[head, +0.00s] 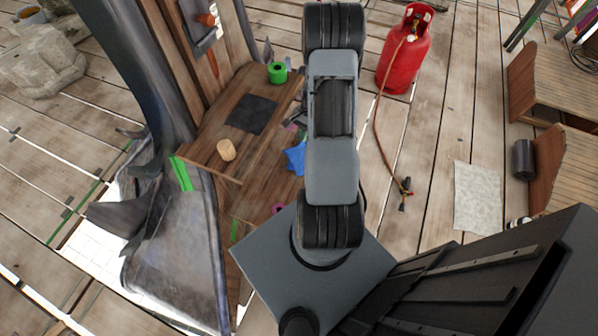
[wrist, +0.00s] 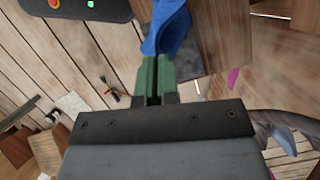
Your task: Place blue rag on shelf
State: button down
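The blue rag (head: 295,157) shows in the head view just left of my arm, which hides part of it. In the wrist view the rag (wrist: 170,32) hangs at the tips of my gripper's green fingers (wrist: 157,60). The fingers are close together and appear shut on the rag. In the head view the gripper itself is hidden behind my arm. A wooden shelf unit (head: 196,156) stands left of the rag. Its top board carries a dark flat square (head: 252,114), a cork-like cylinder (head: 226,150) and a green roll (head: 277,72).
A red gas cylinder (head: 405,50) with a hose stands right of my arm. A pale sheet (head: 477,198) lies on the plank floor, near a dark cylinder (head: 523,160) and wooden furniture. A dark curved structure (head: 150,70) rises left of the shelf.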

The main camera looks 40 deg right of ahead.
jog(key=d+r+m+t+h, duration=0.2)
jog(key=d+m+t, duration=0.3)
jog(key=d+m, duration=0.95)
jog(key=shift+m, duration=0.55)
jog(key=s+a+f, duration=0.1)
jog(key=a+f, duration=0.6)
jog(key=a, duration=0.2)
jog(key=s+a+f, duration=0.1)
jog(key=a+f, duration=0.6)
jog(key=a, duration=0.2)
jog(key=a+f, duration=0.7)
jog(key=a, duration=0.2)
jog(key=shift+s+a+f, duration=0.15)
jog(key=shift+s+a, duration=0.15)
jog(key=shift+s, duration=0.1)
jog(key=c, duration=1.8)
grip_release()
jog(key=o, duration=0.9)
